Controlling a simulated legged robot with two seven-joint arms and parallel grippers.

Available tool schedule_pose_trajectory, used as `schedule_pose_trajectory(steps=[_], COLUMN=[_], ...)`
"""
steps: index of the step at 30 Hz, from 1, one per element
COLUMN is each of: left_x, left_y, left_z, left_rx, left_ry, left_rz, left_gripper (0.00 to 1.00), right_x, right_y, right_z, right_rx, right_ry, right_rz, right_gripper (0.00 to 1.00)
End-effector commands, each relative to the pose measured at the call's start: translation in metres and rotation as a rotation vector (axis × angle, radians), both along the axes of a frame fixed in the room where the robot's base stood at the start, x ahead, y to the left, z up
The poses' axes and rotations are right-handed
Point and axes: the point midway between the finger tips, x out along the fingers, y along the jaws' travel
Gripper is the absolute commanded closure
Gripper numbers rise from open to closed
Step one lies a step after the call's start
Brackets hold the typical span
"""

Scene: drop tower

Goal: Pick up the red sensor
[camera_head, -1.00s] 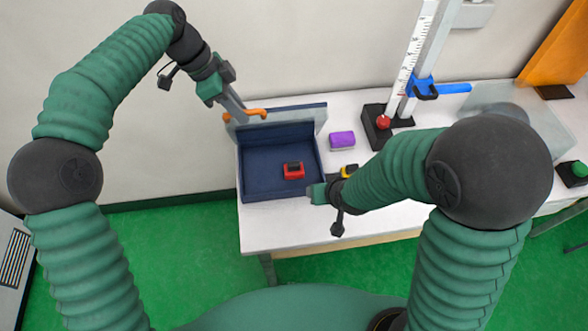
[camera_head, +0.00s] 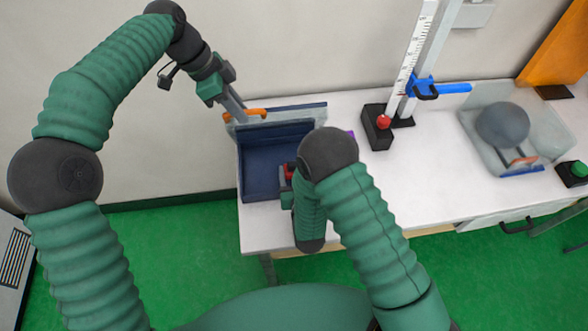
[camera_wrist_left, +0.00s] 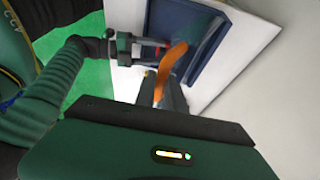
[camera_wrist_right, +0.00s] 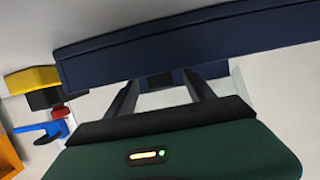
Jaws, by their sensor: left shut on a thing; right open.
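The red sensor (camera_head: 288,170) is in the dark blue box (camera_head: 262,189), mostly hidden by my right arm in the head view. A bit of red also shows in the left wrist view (camera_wrist_left: 163,44), by the right gripper's fingers. My right gripper (camera_wrist_right: 162,77) is open, with its fingers at the box's wall; a dark piece shows between them, and whether it touches the sensor I cannot tell. My left gripper (camera_head: 240,116) is shut on the orange handle (camera_head: 252,113) of the box's lid, which stands open at the back.
A purple block (camera_head: 351,134) is partly hidden behind my right arm. A yellow and black block (camera_wrist_right: 35,78) shows outside the box.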

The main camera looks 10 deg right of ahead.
Motion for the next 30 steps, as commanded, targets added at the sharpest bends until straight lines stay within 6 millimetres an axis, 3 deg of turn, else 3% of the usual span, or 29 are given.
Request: schedule_pose_trajectory(steps=[9, 17, 27, 30], left_x=[0.001, 0.001, 0.001, 0.001], left_y=[0.002, 0.002, 0.002, 0.002], left_z=[-0.003, -0.003, -0.003, -0.003], left_rx=[0.005, 0.005, 0.004, 0.004], left_ry=[0.0, 0.0, 0.0, 0.0], left_rz=[0.004, 0.004, 0.004, 0.004], left_gripper=[1.0, 1.0, 1.0, 1.0], right_x=[0.05, 0.054, 0.054, 0.054], right_y=[0.0, 0.0, 0.0, 0.0], right_z=[-0.015, -0.017, -0.017, -0.016], right_rx=[0.0, 0.0, 0.0, 0.0], right_ry=[-0.001, 0.001, 0.0, -0.001], right_rz=[0.0, 0.001, 0.001, 0.001], right_gripper=[0.38, 0.38, 0.82, 0.9])
